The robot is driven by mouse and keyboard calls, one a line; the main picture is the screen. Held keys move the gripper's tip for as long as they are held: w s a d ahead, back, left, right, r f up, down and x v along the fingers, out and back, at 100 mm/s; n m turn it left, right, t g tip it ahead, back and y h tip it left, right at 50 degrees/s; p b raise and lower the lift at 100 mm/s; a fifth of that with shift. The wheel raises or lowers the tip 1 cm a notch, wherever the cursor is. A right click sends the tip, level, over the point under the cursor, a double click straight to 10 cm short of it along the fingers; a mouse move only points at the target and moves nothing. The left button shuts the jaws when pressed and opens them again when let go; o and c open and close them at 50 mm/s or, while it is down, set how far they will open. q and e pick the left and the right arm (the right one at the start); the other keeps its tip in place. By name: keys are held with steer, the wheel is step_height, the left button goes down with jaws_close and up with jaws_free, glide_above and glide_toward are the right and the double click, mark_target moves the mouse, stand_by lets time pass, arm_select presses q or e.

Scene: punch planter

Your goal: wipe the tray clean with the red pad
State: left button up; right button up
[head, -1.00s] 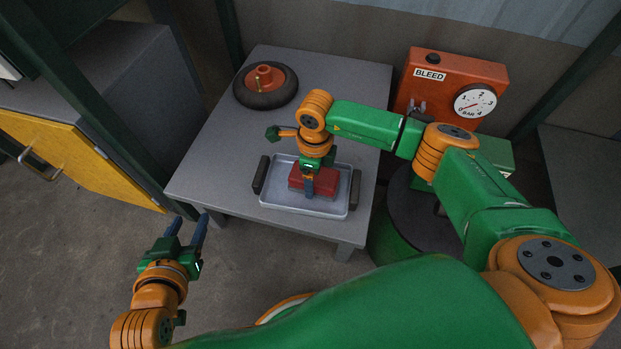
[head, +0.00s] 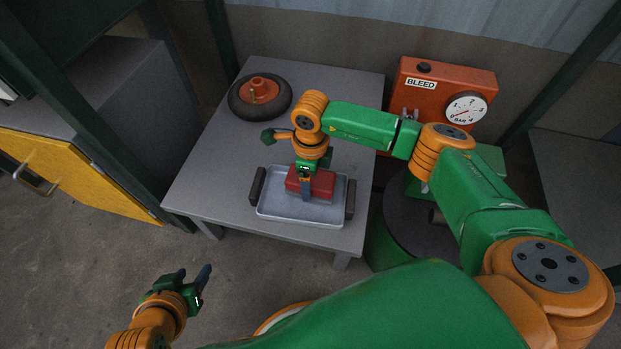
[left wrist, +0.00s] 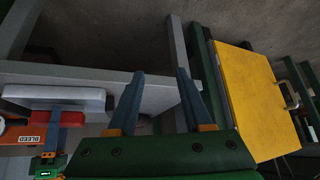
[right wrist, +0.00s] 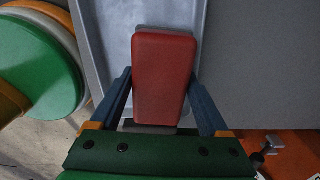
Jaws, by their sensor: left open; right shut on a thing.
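The red pad (head: 322,184) is inside the shallow grey-blue tray (head: 290,215), towards its back. The tray has a dark handle block at each end and sits on the grey table. My right gripper (head: 306,192) is shut on the pad from above; in the right wrist view the two blue fingers flank the red pad (right wrist: 164,75), with the tray (right wrist: 112,25) beneath it. Whether the pad touches the tray floor is hard to tell. I cannot make out dirt on the tray. My left gripper (head: 197,278) is open and empty, off the table's front left.
A black wheel with an orange hub (head: 260,96) lies at the table's back left. An orange BLEED box with a gauge (head: 445,90) and a dark-topped green drum (head: 400,235) stand to the right. A yellow cabinet door (head: 80,175) is at left.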

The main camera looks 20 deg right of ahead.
steer(key=shift+r, duration=0.35)
steer(key=shift+r+p, duration=0.25)
steer(key=shift+p, duration=0.15)
steer(key=shift+r+p, duration=0.45)
steer(key=shift+r, duration=0.05)
steer(key=shift+r+p, duration=0.95)
steer(key=shift+r, duration=0.35)
arm_select(q)
steer(key=s+a+f+g+y+p, duration=0.1)
steer(key=s+a+f+g, duration=0.1)
steer(key=s+f+g, duration=0.2)
steer(key=shift+s+a+f+g, duration=0.35)
steer(key=shift+s+f, duration=1.35)
steer(key=shift+f, duration=1.7)
arm_select(e)
steer(key=shift+r, duration=0.65)
